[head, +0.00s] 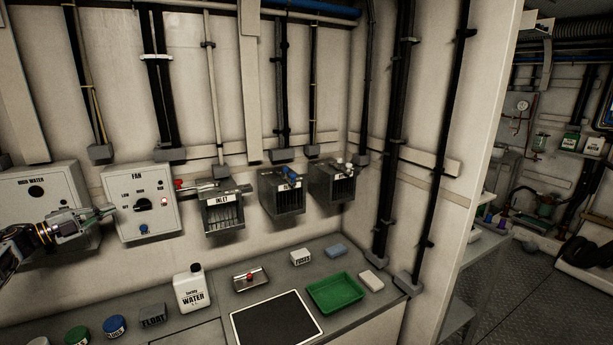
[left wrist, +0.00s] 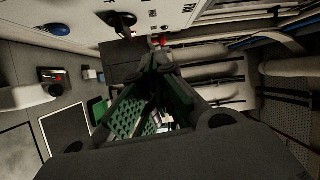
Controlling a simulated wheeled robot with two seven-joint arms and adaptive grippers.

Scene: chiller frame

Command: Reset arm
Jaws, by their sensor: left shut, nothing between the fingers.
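My left gripper (head: 108,212) comes in from the left in the head view. It is in front of the wall, between the high water box (head: 58,190) and the fan box (head: 150,228), overlapping the fan box's left edge. Its fingers are together and nothing shows between them. In the left wrist view the gripper (left wrist: 160,60) points away from the camera, its fingertips meeting near the picture's top middle. I cannot tell whether it touches the fan box. My right gripper is not in view.
Right of the fan box, the inlet box (head: 222,222) and two similar boxes hang on the wall. The counter below holds a water bottle (head: 194,290), a black mat (head: 275,322), a green tray (head: 320,303) and a fuses box (head: 301,258). Open floor shows at far right.

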